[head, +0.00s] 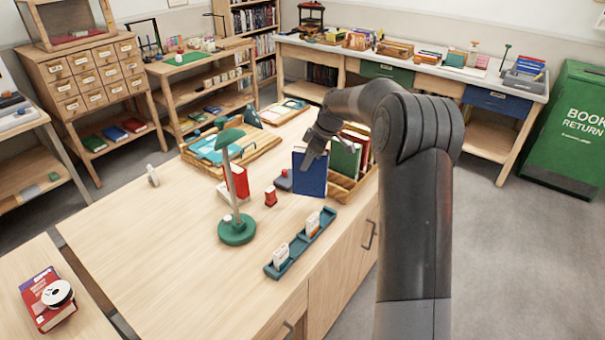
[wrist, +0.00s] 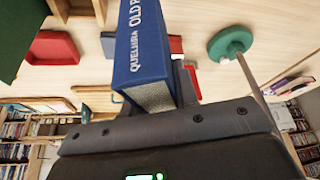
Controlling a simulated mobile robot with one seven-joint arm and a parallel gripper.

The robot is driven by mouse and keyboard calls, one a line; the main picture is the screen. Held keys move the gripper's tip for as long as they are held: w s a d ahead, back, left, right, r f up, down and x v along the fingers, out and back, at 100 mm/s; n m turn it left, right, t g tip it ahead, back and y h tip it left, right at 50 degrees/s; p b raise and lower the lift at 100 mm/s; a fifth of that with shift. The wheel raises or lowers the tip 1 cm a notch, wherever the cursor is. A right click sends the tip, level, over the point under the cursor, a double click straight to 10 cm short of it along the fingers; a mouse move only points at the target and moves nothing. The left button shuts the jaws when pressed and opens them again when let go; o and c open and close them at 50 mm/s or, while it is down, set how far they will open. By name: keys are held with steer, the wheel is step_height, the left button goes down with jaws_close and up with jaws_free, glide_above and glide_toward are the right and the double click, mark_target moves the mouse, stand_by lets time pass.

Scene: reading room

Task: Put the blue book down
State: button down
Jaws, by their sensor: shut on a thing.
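The blue book (head: 309,175) is upright in my gripper (head: 315,150), near the right side of the wooden table (head: 180,250). In the wrist view the blue book (wrist: 142,45) shows its spine with white lettering and its page edges, between the fingers of my gripper (wrist: 185,85). My gripper is shut on its upper part. The head view does not clearly show whether the book's lower edge touches the table.
A wooden holder (head: 345,185) with green and red books stands right beside the blue book. A green lamp (head: 236,228), a red book (head: 238,182) and a dark card tray (head: 300,246) are nearby. The table's front left is clear.

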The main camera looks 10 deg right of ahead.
mark_target(302, 172)
steer(key=shift+w+a+f, duration=0.5)
steer(key=shift+a+f, duration=0.2)
steer(key=shift+a, duration=0.15)
steer(key=shift+f, duration=2)
steer(key=c, duration=1.1)
jaws_free()
